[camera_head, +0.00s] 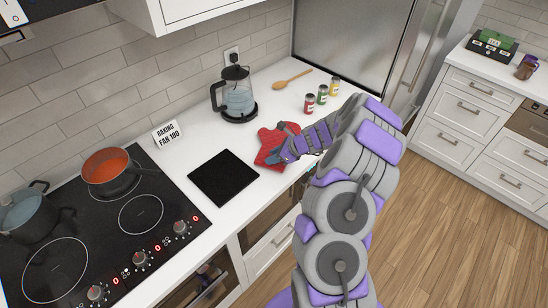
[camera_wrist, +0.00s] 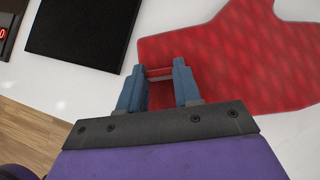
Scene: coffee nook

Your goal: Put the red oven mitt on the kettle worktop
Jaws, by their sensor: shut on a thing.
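The red oven mitt (camera_head: 270,148) lies flat on the white worktop (camera_head: 213,137), to the right of a black square mat. My gripper (camera_head: 286,153) is at the mitt's near right side, and my arm hides part of that edge. In the wrist view the mitt (camera_wrist: 230,55) spreads beyond the blue fingers of my gripper (camera_wrist: 159,80). The fingers are shut on the mitt's edge, with red cloth between them. A kettle-like glass jug with a black handle (camera_head: 238,98) stands on the same worktop behind the mitt.
The black mat (camera_head: 223,178) also shows in the wrist view (camera_wrist: 80,30). A hob (camera_head: 95,225) with two pots is at left. A small sign (camera_head: 167,134), a wooden spoon (camera_head: 292,79) and several spice jars (camera_head: 322,94) stand around. A separate counter (camera_head: 480,66) is at far right.

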